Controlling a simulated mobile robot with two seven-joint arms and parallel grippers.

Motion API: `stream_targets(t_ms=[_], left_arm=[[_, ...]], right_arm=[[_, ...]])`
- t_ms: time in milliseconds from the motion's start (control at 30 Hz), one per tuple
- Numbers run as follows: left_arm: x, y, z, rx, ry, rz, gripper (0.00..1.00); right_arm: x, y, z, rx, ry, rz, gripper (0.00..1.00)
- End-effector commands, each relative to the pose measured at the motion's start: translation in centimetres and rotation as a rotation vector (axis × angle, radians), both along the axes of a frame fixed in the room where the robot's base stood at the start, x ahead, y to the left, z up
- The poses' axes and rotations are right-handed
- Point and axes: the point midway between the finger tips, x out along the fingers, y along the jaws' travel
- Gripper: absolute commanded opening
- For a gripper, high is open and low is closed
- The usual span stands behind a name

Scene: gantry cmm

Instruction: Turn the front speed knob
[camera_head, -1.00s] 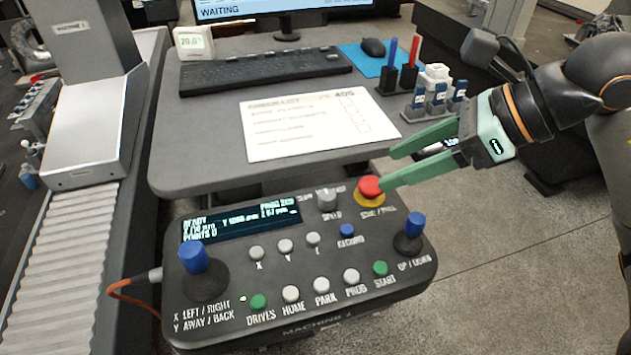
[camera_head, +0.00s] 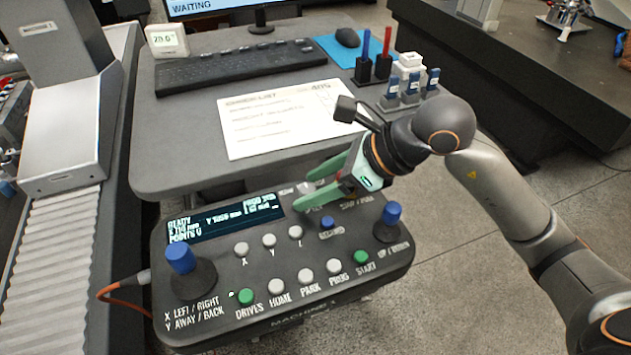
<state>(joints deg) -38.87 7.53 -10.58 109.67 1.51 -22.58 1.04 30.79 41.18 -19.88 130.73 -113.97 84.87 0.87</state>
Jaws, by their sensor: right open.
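The speed knob (camera_head: 306,187) is a small grey knob at the back edge of the control panel (camera_head: 215,258), right of the display. It is partly hidden by my right gripper (camera_head: 302,189). The green fingers of this gripper are open, and the knob shows between their tips in the picture. I cannot tell whether either finger touches it. The "SPEED" label is mostly covered by the lower finger. My left gripper is not in view.
The red stop button is mostly hidden behind my right gripper. Blue joysticks (camera_head: 181,260) and (camera_head: 391,213) stand at the panel's ends, with several push buttons between. The desk (camera_head: 180,145) behind holds a keyboard (camera_head: 240,66), a checklist sheet (camera_head: 285,125) and pens.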

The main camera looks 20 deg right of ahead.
Motion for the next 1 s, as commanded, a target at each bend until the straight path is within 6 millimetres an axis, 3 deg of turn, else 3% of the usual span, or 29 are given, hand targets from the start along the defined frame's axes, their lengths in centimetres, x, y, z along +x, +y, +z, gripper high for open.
stream_targets(t_ms=[133,700,1000], left_arm=[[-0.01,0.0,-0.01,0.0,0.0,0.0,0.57],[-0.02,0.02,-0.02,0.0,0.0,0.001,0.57],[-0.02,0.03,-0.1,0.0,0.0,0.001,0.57]], right_arm=[[0.0,-0.01,-0.01,0.001,0.001,0.0,0.62],[-0.01,-0.03,0.02,0.0,0.001,-0.001,0.0],[0.01,-0.06,0.0,0.0,0.001,0.004,0.0]])
